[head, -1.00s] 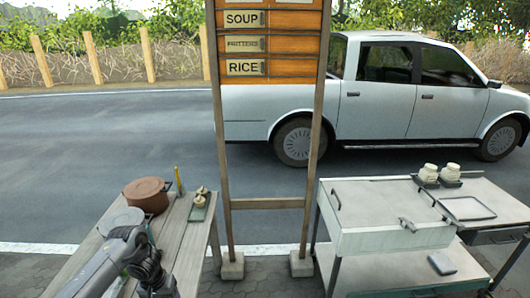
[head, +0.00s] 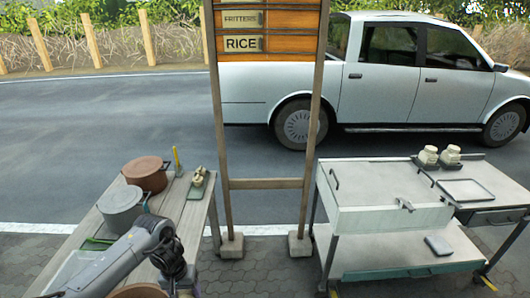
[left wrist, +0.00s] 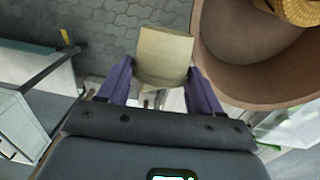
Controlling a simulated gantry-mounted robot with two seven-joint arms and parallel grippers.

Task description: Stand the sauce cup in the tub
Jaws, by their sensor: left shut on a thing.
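My left gripper (left wrist: 162,92) is shut on a beige, block-like thing, which I take to be the sauce cup (left wrist: 164,55). It sits between the two purple fingers; its opening cannot be made out. In the head view my left gripper (head: 182,284) is at the right edge of the left table, low in the picture, and what it holds is hidden. A pale, see-through container, perhaps the tub (head: 72,268), lies on the left table, partly behind my arm. A similar pale container shows at the right of the left wrist view (left wrist: 292,126). My right gripper is out of view.
A brown clay bowl (left wrist: 236,82) with a yellow thing inside is close to the right finger. The left table also holds a grey pot (head: 121,209), a brown pot (head: 147,174) and a small green tray (head: 197,186). A metal cart (head: 390,220) stands at right.

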